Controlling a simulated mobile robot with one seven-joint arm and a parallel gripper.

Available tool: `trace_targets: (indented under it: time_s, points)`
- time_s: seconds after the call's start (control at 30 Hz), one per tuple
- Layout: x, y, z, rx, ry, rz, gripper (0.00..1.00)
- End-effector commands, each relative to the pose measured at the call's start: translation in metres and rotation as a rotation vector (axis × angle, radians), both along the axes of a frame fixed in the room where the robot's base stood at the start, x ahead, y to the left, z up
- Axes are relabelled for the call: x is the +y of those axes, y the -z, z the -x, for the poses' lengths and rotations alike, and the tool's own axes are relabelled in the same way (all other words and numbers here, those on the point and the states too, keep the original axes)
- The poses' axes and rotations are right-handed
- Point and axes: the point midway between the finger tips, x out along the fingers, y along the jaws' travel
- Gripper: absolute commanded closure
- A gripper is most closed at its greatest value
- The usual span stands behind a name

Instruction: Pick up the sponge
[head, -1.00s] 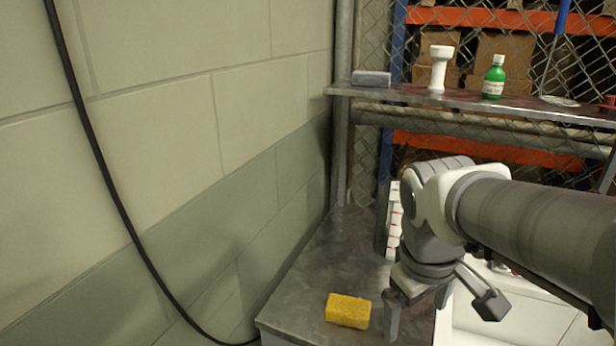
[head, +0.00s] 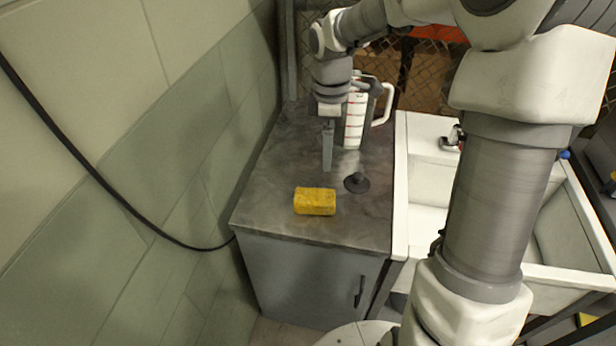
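The yellow sponge (head: 315,201) lies flat on the grey metal countertop (head: 280,160), near its front edge. My gripper (head: 328,158) points downward above the counter, a little behind the sponge and apart from it. One finger shows clearly and hides whatever is behind it, so the opening between the fingers cannot be made out. Nothing is seen held.
A white measuring jug (head: 355,118) with red marks stands just behind and right of my gripper. A small dark plunger-like object (head: 357,182) sits right of the sponge. A white sink (head: 430,190) adjoins the counter on the right; a block wall (head: 190,120) borders the left.

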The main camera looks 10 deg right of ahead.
Motion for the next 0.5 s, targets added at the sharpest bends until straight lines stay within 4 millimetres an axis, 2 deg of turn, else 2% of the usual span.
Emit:
trace_targets:
  time_s: [0.17, 0.27, 0.5]
  points:
    - [0.002, 0.009, -0.006, 0.003, -0.029, -0.015, 0.00]
    - [0.002, 0.026, -0.005, 0.006, -0.029, -0.016, 0.00]
    - [0.002, 0.079, -0.005, 0.007, -0.028, -0.016, 0.00]
